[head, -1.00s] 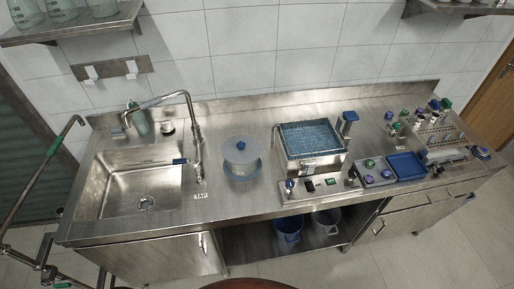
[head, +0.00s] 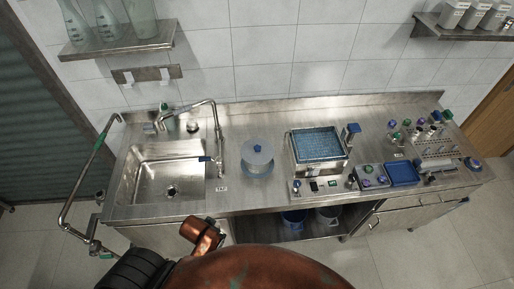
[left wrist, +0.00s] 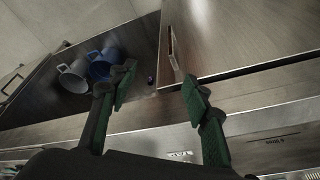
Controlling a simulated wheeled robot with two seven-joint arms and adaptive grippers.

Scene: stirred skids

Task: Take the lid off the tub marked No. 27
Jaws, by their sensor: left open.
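No number 27 can be read in any view, so I cannot tell which tub is meant. White tubs (head: 473,16) with small labels stand on the upper right shelf, cut off by the top edge in the head view. A clear round vessel with a blue-knobbed lid (head: 257,150) stands on the counter between sink and water bath. My left gripper (left wrist: 158,88) is open and empty in the left wrist view, over the counter's front edge and the cupboard below. My right gripper is not in view.
The steel counter (head: 240,198) holds a sink (head: 150,178), tap, water bath (head: 318,146), blue tray (head: 403,174) and tube rack. The left shelf (head: 118,42) bears glass flasks. A blue bucket (left wrist: 101,65) and grey bucket (left wrist: 72,76) stand under the counter.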

